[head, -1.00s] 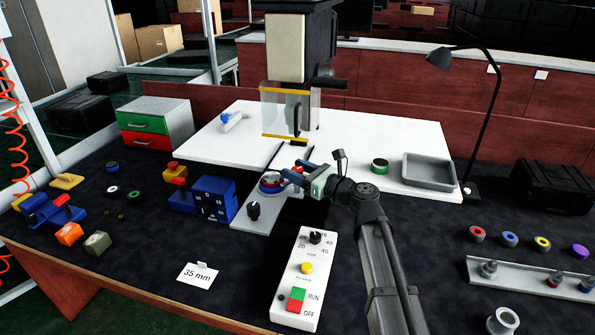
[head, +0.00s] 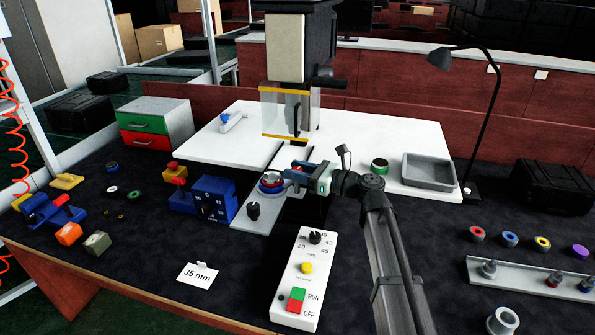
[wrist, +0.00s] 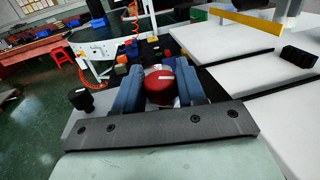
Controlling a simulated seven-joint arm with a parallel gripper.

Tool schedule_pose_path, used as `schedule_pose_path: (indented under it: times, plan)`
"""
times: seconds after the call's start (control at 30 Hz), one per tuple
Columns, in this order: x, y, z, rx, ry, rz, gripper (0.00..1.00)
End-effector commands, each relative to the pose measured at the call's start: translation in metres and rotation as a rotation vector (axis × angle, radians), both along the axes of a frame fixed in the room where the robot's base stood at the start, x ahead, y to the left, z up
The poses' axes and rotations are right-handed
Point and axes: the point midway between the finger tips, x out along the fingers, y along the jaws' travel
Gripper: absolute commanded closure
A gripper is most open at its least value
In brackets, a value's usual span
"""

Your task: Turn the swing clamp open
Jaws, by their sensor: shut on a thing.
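My gripper (head: 284,171) reaches in from the right over the small grey fixture plate (head: 252,222) in front of the press. In the wrist view its two blue fingers (wrist: 160,92) stand on either side of a red round top with a white line (wrist: 160,77), which I take to be part of the swing clamp. The fingers are shut on the clamp; their contact is partly hidden. In the head view a red disc in a blue ring (head: 270,182) sits just left of the fingertips. The fingers and wrist hide most of the clamp, so its angle is unclear.
The press (head: 297,50) with its clear guard stands behind. A black knob (head: 253,209) is on the plate's front, with a blue dial box (head: 205,198) to the left. The control panel (head: 304,275) is in front. A grey tray (head: 430,171) stands right.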

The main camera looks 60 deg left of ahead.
Motion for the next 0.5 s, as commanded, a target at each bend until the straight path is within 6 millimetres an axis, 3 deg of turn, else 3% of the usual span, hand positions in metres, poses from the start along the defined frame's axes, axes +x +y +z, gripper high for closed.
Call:
schedule_pose_path:
  times: [0.5]
  plan:
    - [0.0016, 0.0032, 0.0000, -0.001, 0.000, 0.355, 0.91]
